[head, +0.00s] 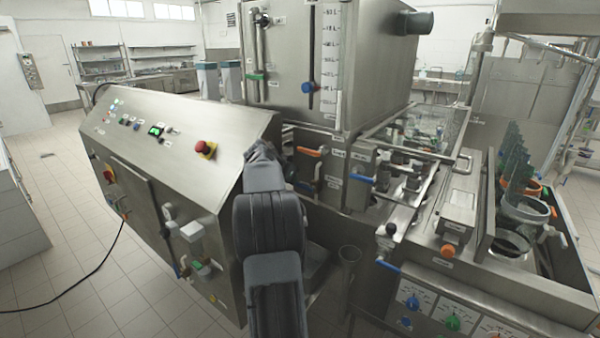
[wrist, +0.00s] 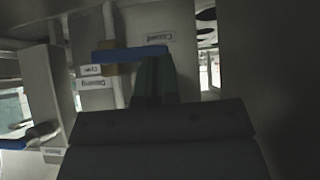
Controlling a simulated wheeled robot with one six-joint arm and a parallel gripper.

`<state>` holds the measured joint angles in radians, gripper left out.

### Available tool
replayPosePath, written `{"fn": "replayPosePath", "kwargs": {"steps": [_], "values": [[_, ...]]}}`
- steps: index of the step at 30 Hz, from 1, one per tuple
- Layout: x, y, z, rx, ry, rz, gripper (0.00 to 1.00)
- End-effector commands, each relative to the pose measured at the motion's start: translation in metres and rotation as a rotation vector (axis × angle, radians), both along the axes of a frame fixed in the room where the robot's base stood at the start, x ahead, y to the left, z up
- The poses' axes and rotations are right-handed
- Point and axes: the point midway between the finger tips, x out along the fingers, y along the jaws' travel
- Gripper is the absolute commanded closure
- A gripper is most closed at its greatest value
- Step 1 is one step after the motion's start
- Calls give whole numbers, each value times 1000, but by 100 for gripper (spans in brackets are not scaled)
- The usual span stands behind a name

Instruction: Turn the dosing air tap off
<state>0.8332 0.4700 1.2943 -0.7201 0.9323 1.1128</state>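In the wrist view a lever with a blue handle (wrist: 130,54) lies crosswise on a brownish fitting on a pale pipe. Small labels, turned upside down and too blurred to read surely, sit around it, so I cannot confirm it is the dosing air tap. My gripper (wrist: 156,60) shows as dark green fingers close together, with no clear gap, at the right end of this handle. I cannot tell whether they touch it. In the head view a blue lever (head: 305,187) sits below an orange-handled lever (head: 308,152), partly behind my arm; my fingertips are hidden there.
A steel control cabinet (head: 165,170) with a red emergency button (head: 206,149) stands left of my arm. A steel tank (head: 345,60) rises behind it. Another blue lever (head: 362,179) is to the right. The filler's frame closely surrounds the arm; open tiled floor (head: 60,240) lies left.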

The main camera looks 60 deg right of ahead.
Motion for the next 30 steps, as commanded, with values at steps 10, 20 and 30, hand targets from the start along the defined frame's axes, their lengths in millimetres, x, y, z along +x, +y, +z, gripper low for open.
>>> {"fn": "replayPosePath", "kwargs": {"steps": [10, 20, 30], "values": [[-10, 1, 2, -1, 1, -1, 100], [-14, 2, 21, -1, 0, 3, 100], [-10, 32, 72, -3, -2, 9, 100]]}}
